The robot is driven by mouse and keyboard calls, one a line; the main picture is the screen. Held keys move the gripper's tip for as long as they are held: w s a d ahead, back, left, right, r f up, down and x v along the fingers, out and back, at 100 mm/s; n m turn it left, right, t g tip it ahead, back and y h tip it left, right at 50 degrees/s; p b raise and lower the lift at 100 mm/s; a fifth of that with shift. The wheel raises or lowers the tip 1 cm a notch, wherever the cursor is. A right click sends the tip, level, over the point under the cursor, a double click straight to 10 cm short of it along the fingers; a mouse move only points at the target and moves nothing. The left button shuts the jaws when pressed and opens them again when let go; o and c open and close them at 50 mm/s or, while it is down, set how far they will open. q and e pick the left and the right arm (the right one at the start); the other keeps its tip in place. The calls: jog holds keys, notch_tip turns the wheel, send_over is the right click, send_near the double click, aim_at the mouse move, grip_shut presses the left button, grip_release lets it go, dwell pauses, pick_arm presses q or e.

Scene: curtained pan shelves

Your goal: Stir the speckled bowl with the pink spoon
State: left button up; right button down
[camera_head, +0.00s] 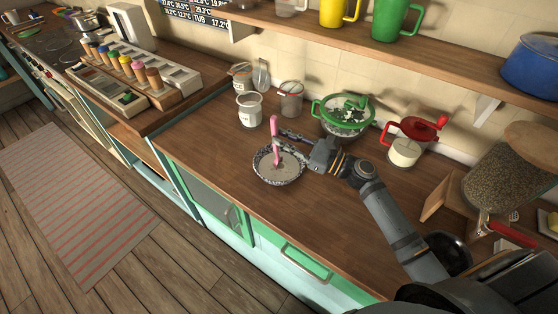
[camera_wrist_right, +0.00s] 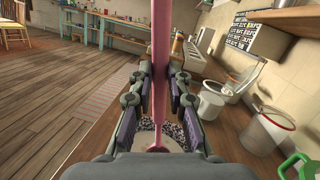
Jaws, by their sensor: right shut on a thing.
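The speckled bowl (camera_head: 267,179) stands on the wooden counter in the head view, with a pale greyish content inside. It also shows at the bottom of the wrist view (camera_wrist_right: 178,132), mostly hidden behind my gripper. The pink spoon (camera_head: 275,128) is upright, its lower end in the bowl. In the wrist view the spoon (camera_wrist_right: 160,50) runs up between the fingers. My right gripper (camera_head: 277,142) is shut on the spoon's handle, above the bowl. My left gripper is in neither view.
Canisters (camera_head: 249,109) stand behind the bowl. A green-handled colander (camera_head: 343,118) and a red-topped jar (camera_head: 405,152) stand to the right. A large grain jar (camera_head: 504,176) is at the far right. The counter (camera_head: 207,139) left of the bowl is clear.

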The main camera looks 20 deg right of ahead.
notch_tip(320, 180, up, 9)
jog(key=p, duration=0.8)
jog(key=shift+s+d+r, duration=0.15)
jog(key=shift+s+d, duration=0.05)
jog(key=shift+s, duration=0.25)
dwell(0.4)
dwell(0.8)
